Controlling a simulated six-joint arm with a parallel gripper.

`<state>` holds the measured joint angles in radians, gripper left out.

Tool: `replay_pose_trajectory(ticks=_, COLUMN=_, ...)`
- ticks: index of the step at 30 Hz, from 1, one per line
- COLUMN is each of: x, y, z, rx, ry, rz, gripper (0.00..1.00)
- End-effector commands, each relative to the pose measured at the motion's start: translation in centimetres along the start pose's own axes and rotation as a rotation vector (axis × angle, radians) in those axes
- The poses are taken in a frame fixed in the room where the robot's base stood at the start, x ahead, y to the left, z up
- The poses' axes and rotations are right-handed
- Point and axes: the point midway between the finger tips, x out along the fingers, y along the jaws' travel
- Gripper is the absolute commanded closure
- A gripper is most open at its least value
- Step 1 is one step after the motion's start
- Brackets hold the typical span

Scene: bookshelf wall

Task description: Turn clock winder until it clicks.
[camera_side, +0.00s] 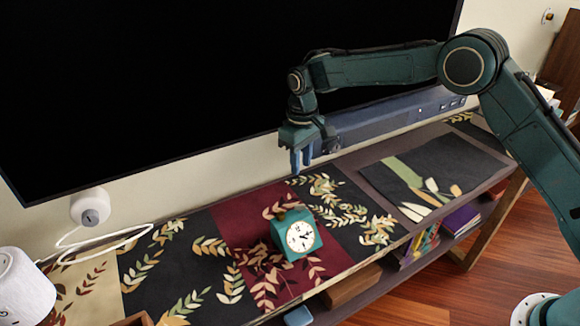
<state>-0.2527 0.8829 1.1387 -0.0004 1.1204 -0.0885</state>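A small teal clock (283,229) with a round white face (300,237) stands on the dark red part of a leaf-patterned runner on the shelf top. Its face is turned toward the camera and slightly right. I cannot make out a winder on it; its back is hidden. My gripper (301,167) hangs above and behind the clock, in front of the wall below the television, with blue fingers pointing down. It is apart from the clock, with nothing visible held in it. The gap between the fingers is too small to judge.
A large black television (200,80) fills the wall behind, with a long dark soundbar (390,120) at its lower right. A white round device (91,206) with a cable and a white speaker (24,288) are at left. The runner around the clock is clear.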

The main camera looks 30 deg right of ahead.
Motion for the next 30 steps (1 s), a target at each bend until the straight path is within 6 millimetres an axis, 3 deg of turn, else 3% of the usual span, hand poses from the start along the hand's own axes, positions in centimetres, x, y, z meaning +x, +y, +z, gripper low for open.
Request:
replay_pose_trajectory(ticks=9, x=0.00, y=0.02, z=0.01, rx=-0.449, ry=0.000, rz=0.000, gripper=0.71)
replay_pose_trajectory(ticks=15, x=0.00, y=0.02, z=0.00, rx=-0.652, ry=0.000, rz=0.000, gripper=0.71)
replay_pose_trajectory(ticks=30, x=0.41, y=0.02, z=0.02, rx=-0.727, ry=-0.001, rz=0.000, gripper=0.71)
